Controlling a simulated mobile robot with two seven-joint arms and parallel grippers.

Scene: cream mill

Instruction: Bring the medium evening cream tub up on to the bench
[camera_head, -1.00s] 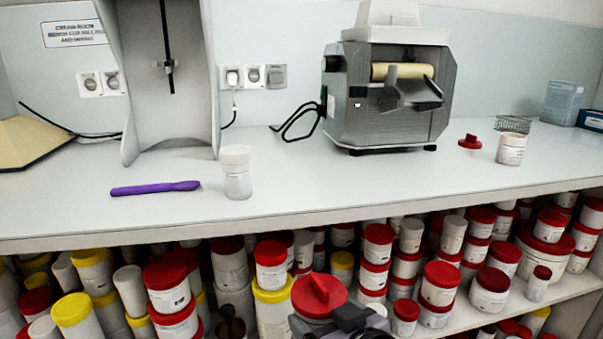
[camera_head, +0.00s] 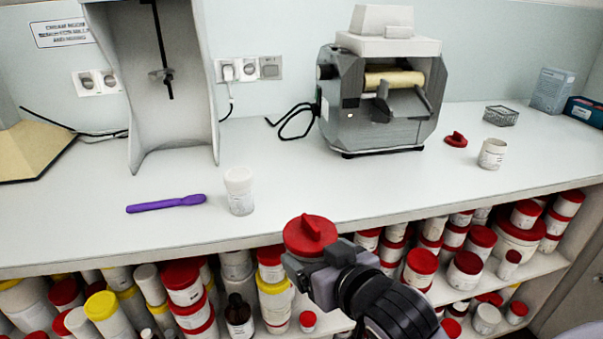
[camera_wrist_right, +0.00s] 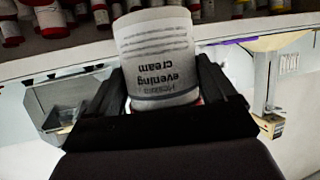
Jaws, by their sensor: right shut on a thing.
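My right gripper (camera_head: 312,270) is shut on a tub with a red lid (camera_head: 310,235), held at the front edge of the bench (camera_head: 330,208), its lid about level with the bench top. In the right wrist view the white tub (camera_wrist_right: 160,55) sits between the two fingers, upside down in that picture, and its label reads "evening cream". The fingers and my wrist hide the tub's lower part in the head view. My left gripper is not in view.
The front middle of the bench is clear. Many tubs crowd the shelf (camera_head: 540,270) below.

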